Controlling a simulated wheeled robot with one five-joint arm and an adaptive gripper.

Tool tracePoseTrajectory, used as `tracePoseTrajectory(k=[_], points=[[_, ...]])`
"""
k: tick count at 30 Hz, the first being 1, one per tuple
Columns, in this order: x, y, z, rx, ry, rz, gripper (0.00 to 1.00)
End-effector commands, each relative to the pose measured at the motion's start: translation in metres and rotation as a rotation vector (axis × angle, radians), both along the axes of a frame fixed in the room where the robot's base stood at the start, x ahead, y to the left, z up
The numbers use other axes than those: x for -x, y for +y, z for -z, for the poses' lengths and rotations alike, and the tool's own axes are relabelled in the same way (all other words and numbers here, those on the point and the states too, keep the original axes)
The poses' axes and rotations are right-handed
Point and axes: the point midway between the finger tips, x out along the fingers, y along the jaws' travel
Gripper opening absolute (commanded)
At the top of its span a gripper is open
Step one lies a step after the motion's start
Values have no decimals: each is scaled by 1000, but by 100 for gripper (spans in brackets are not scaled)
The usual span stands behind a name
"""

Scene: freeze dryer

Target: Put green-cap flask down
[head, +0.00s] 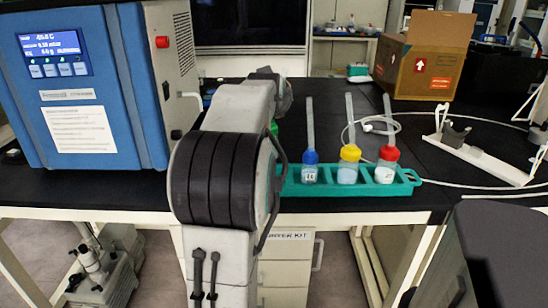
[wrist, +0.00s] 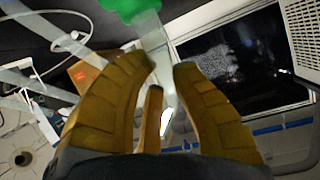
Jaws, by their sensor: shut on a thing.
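The green-cap flask shows in the wrist view as a bright green cap (wrist: 130,7) at the top edge, with a clear glass tube running down from it between my fingers. In the head view only a sliver of its green cap (head: 274,128) shows beside my arm. My gripper (wrist: 166,66) has its yellow-brown fingers closed around the glass tube. The green rack (head: 350,189) stands on the black bench, its left end hidden behind my arm. I cannot tell whether the held flask touches the rack.
The rack holds a blue-cap flask (head: 310,167), a yellow-cap flask (head: 348,165) and a red-cap flask (head: 386,165), all with upright tubes. A blue freeze dryer (head: 130,90) stands left. A white cable, a white stand (head: 478,158) and a cardboard box (head: 430,62) lie right.

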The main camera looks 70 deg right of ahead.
Motion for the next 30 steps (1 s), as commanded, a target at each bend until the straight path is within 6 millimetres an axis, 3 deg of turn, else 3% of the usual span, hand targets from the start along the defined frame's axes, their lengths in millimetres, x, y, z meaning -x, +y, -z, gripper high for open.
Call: tracePoseTrajectory(k=[1, 6, 16, 24, 30], points=[[0, 0, 14, -1, -1, 0, 0], [0, 0, 37, 2, -2, 0, 0], [0, 0, 52, 2, -2, 0, 0], [0, 0, 81, 1, -1, 0, 0], [0, 0, 83, 2, -2, 0, 0]])
